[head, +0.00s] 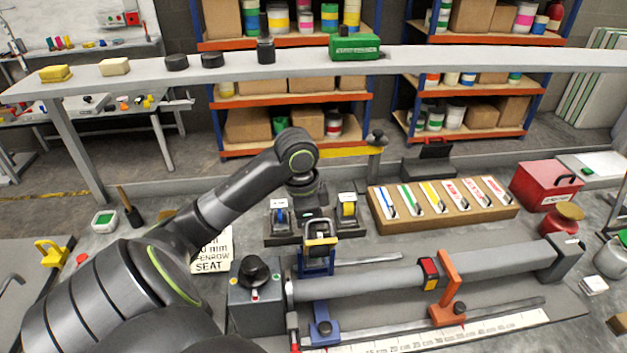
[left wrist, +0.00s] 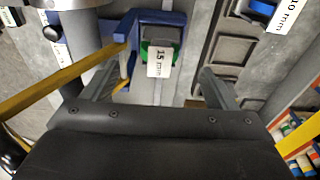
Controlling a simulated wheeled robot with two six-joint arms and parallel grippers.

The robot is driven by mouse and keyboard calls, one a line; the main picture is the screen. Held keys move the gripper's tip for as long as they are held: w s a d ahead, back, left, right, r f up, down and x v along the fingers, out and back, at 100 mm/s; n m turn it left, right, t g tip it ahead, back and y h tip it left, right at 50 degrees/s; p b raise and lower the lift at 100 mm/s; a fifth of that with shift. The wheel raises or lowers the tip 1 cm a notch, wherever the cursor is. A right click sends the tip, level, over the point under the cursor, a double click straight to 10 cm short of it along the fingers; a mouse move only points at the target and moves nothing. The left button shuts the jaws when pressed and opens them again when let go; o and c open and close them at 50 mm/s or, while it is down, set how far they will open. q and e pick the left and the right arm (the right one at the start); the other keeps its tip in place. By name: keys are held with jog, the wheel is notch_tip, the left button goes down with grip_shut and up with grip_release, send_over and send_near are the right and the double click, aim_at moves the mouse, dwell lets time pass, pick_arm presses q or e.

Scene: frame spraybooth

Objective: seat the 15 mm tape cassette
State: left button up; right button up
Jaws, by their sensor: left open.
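The 15 mm tape cassette (left wrist: 158,50) shows green with a white "15 mm" label in the left wrist view. It sits inside or against a blue bracket (left wrist: 170,18); I cannot tell how deeply. In the head view a blue bracket (head: 318,262) with a yellow part stands at the near end of the grey tube. My left gripper (left wrist: 160,75) is open, its fingers on either side of the cassette's label and apart from it. In the head view my left gripper (head: 308,205) is above the bracket, its fingers mostly hidden. My right gripper is not in view.
A dark rack (head: 300,237) holds a blue cassette (head: 280,216) and a yellow cassette (head: 348,210). Beside it lies a wooden block (head: 450,220) with coloured cards. An orange clamp (head: 448,285) stands on the tube (head: 370,282). A yellow bar (left wrist: 60,85) crosses the left wrist view.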

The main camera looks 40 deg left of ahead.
pick_arm(q)
jog(key=f, duration=0.1)
jog(key=f+b, duration=0.1)
jog(key=f, duration=0.1)
jog(key=f+b, duration=0.1)
jog(key=shift+w+d+f, duration=0.2)
jog(key=shift+d+f, duration=0.05)
jog(key=shift+f, duration=0.55)
jog(key=c, duration=1.1)
